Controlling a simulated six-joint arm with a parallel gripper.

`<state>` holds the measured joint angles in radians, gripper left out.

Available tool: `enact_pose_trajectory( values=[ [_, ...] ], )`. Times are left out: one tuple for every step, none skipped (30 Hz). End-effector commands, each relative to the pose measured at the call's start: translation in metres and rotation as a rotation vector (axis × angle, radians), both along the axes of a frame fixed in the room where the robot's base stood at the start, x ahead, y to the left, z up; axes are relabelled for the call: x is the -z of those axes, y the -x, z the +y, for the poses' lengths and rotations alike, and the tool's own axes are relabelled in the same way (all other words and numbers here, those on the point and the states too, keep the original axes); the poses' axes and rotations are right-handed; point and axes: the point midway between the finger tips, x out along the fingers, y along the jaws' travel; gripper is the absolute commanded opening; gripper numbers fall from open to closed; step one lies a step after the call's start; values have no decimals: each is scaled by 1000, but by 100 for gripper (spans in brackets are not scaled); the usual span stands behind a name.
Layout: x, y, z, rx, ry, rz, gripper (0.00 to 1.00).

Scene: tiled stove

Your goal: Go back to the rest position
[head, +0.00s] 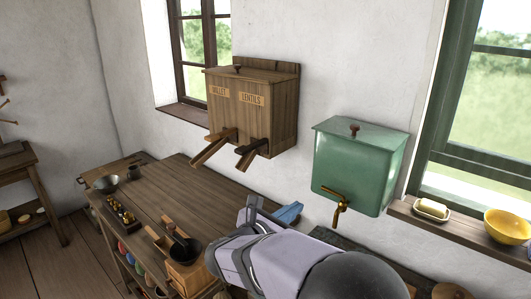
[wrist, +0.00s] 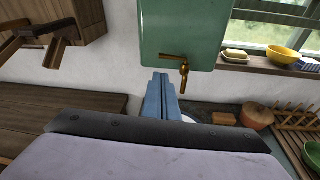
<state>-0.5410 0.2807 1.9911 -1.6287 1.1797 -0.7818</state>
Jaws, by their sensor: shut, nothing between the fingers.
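My gripper (head: 288,213) shows in the head view with its blue fingers at the far end of my arm, over the right end of the wooden table. In the wrist view, the blue fingers of my gripper (wrist: 161,98) are together with nothing between them. They point toward the wall, just below the green tank (wrist: 182,35) and left of its brass tap (wrist: 183,66) in that picture. I cannot tell if they touch anything, but they appear to be in free air.
A wooden dispenser (head: 250,115) and the green tank (head: 357,170) hang on the wall. A yellow bowl (head: 507,226) stands on the right sill.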

Motion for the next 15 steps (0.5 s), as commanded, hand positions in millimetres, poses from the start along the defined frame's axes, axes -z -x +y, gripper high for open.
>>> enact_pose_trajectory(
  values=[
    [4,-1,2,3,-55,-24,0],
    [10,0,3,13,-105,-35,0],
    [22,3,4,40,-193,-45,0],
    [33,8,4,70,-264,-48,0],
    [47,14,5,104,-337,-46,0],
    [66,25,4,156,-425,-37,0],
    [81,34,4,201,-491,-30,0],
    [97,45,5,248,-555,-20,0],
    [117,60,5,318,-637,-8,0],
    [132,72,6,374,-696,-1,0],
    [145,85,8,431,-752,6,0],
    [161,103,10,510,-825,14,0],
    [173,117,12,571,-876,17,0],
    [182,130,15,633,-928,19,0],
    [194,148,18,719,-989,17,0]
  ],
)
